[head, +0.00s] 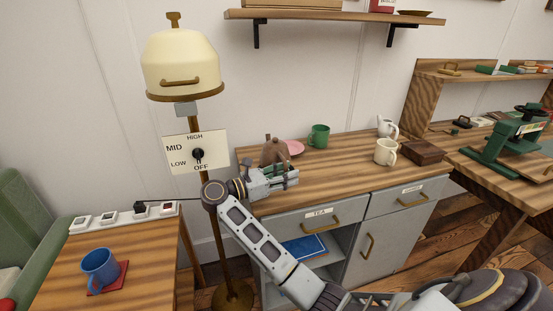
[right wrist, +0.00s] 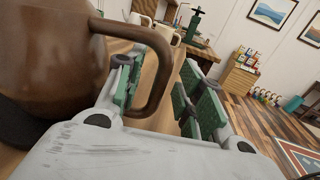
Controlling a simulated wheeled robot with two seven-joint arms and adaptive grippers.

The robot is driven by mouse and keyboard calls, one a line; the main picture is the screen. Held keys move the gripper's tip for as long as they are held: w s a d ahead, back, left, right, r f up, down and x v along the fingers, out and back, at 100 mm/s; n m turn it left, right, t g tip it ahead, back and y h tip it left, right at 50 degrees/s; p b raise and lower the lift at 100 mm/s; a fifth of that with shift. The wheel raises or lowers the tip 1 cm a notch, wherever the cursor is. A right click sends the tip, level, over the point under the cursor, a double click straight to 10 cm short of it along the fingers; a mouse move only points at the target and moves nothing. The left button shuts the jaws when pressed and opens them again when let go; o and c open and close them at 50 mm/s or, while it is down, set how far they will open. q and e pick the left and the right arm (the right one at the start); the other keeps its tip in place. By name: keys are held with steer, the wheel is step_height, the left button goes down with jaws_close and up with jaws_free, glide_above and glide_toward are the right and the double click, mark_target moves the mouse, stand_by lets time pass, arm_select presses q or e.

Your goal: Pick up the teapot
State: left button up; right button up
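The brown teapot (head: 271,152) stands on the wooden top of the grey cabinet, partly hidden behind my right gripper (head: 284,174) in the head view. In the right wrist view its round brown body (right wrist: 55,55) fills the left side. Its loop handle (right wrist: 163,62) comes between the two green-padded fingers of my right gripper (right wrist: 163,98). The fingers are apart, one on each side of the handle, with a clear gap on the right. I cannot tell whether the left finger touches the handle. My left gripper is not in view.
A pink saucer (head: 294,148) and a green mug (head: 319,136) are just behind and right of the teapot. A cream mug (head: 386,151), a white jug (head: 387,127) and a dark wooden box (head: 422,152) stand further right. A lamp with a switch plate (head: 196,152) rises at the left.

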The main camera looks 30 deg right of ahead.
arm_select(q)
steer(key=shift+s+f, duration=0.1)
arm_select(e)
jaws_close()
stand_by(0.3)
steer(key=shift+r, duration=0.15)
steer(key=shift+r, duration=0.65)
step_height(320, 180, up, 8)
steer(key=shift+r+p, duration=0.15)
steer(key=shift+p, duration=0.8)
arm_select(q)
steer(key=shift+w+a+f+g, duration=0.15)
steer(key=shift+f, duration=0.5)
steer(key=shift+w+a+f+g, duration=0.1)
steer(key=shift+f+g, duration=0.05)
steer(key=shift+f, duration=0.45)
arm_select(e)
steer(key=shift+r, duration=0.2)
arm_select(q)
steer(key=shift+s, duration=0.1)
